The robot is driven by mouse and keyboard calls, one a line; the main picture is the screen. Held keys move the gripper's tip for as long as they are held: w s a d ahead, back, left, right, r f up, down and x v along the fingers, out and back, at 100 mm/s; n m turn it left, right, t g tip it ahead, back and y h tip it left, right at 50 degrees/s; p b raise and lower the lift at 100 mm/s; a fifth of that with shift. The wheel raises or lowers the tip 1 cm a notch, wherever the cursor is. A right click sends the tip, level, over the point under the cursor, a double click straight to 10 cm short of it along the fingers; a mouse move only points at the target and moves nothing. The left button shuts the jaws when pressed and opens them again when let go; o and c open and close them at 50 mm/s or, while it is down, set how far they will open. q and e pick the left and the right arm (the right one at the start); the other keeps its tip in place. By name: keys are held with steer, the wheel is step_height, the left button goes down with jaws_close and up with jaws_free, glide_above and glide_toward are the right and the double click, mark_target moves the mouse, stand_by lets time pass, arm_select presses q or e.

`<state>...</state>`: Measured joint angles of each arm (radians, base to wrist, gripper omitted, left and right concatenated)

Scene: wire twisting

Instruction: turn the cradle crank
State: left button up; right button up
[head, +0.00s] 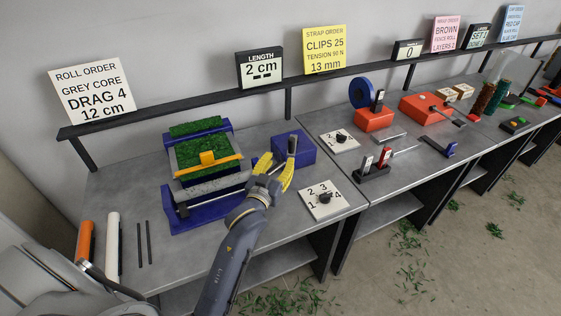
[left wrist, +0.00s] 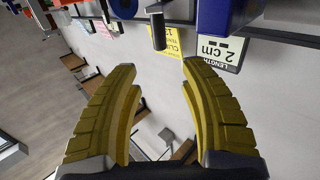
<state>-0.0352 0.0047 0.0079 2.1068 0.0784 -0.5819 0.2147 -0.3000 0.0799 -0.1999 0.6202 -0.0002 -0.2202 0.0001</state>
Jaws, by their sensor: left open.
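The cradle (head: 178,208) is a blue frame at the left of the table, with a green grassy bed and a yellow bar. To its right stands a blue box (head: 306,151) with an upright grey crank handle (head: 292,144) on its near side. My left gripper (head: 277,166) has yellow fingers spread in front of the box, near the handle. In the left wrist view the gripper (left wrist: 160,66) is open and empty. The grey handle (left wrist: 158,30) shows just beyond the fingertips, apart from them, beside a blue part (left wrist: 228,12). My right gripper is not in view.
A numbered dial plate (head: 325,200) lies right of my left arm, another dial plate (head: 338,141) behind it. An orange roll (head: 85,245), a white roll (head: 112,240) and two dark rods lie at the left. A dark rail (head: 200,104) with signs runs behind.

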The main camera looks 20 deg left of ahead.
mark_target(293, 138)
arm_select(q)
steer(key=d+m, duration=0.1)
steer(key=w+d+m, duration=0.1)
steer(key=d, duration=0.1)
steer(key=w+d, duration=0.1)
steer(key=shift+w+d+r+m+h, duration=0.15)
steer(key=shift+d+r+m+h, duration=0.15)
steer(key=shift+m, duration=0.1)
steer(key=c, duration=0.7)
steer(key=d+m, duration=0.1)
steer(key=m, duration=0.1)
steer(key=w+d+m, duration=0.1)
steer(key=m, duration=0.2)
steer(key=d+f+m, duration=0.1)
steer(key=m, duration=0.1)
steer(key=shift+w+d+f+m, duration=0.1)
steer(key=shift+w+d+m, duration=0.1)
steer(key=shift+m, duration=0.1)
jaws_close()
steer(key=w+a+m+y, duration=0.1)
steer(key=w+a+m, duration=0.3)
steer(key=w+m, duration=0.3)
steer(key=shift+w+a+f+y, duration=0.15)
steer(key=shift+w+f+y, duration=0.2)
steer(key=shift+w, duration=0.35)
